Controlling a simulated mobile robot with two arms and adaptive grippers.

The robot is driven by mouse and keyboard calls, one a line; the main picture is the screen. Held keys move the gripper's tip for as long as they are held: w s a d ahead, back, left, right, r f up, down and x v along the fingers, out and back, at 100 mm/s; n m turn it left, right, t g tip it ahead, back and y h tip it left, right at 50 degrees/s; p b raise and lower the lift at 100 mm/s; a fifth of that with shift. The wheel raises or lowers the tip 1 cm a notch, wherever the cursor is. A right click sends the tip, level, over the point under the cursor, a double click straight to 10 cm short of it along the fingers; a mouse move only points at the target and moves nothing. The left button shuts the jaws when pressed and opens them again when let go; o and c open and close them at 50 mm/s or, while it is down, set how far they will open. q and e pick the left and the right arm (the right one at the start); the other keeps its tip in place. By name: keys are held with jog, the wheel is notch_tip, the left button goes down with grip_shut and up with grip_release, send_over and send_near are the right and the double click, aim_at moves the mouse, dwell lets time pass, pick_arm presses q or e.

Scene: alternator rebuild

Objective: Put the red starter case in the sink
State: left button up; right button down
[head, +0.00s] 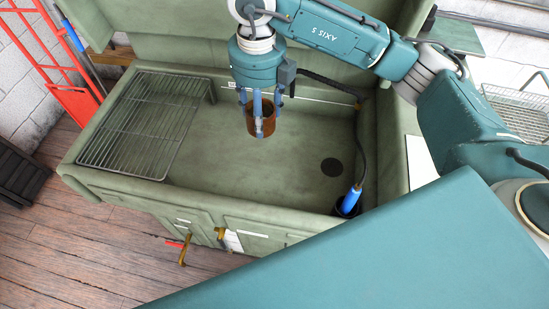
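A reddish-brown, open-topped round case (261,121), which I take as the starter case, hangs upright over the back middle of the green sink (235,180). My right gripper (258,117), on the arm from the right, points down with its blue fingers at the case's rim and front wall. It appears shut on the case wall; the finger inside is partly hidden. The case seems to be above the basin floor, but the exact gap cannot be told. My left gripper is not in view.
A wire rack (135,125) covers the sink's left part. A blue-handled tool (351,199) on a black hose stands at the front right corner. The basin floor between is clear. A red hand truck (72,98) stands at far left.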

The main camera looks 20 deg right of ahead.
jog(key=f+m+p, duration=0.1)
jog(key=f+m, duration=0.2)
jog(key=f, duration=0.3)
jog(key=w+f+m, duration=0.1)
jog(key=f+m, duration=0.2)
jog(key=f, duration=0.4)
jog(key=w+a+f+m+p, duration=0.1)
jog(key=f+m, duration=0.3)
jog(key=f, duration=0.3)
jog(key=shift+w+f+p, duration=0.15)
jog(key=shift+f+p, duration=0.05)
jog(key=shift+p, duration=0.1)
jog(key=shift+f, duration=0.55)
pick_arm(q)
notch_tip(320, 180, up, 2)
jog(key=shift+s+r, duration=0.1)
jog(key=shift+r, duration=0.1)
pick_arm(e)
jog(key=shift+f, duration=0.2)
jog(key=c, duration=0.8)
grip_release()
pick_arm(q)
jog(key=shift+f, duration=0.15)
pick_arm(e)
jog(key=shift+o, duration=0.2)
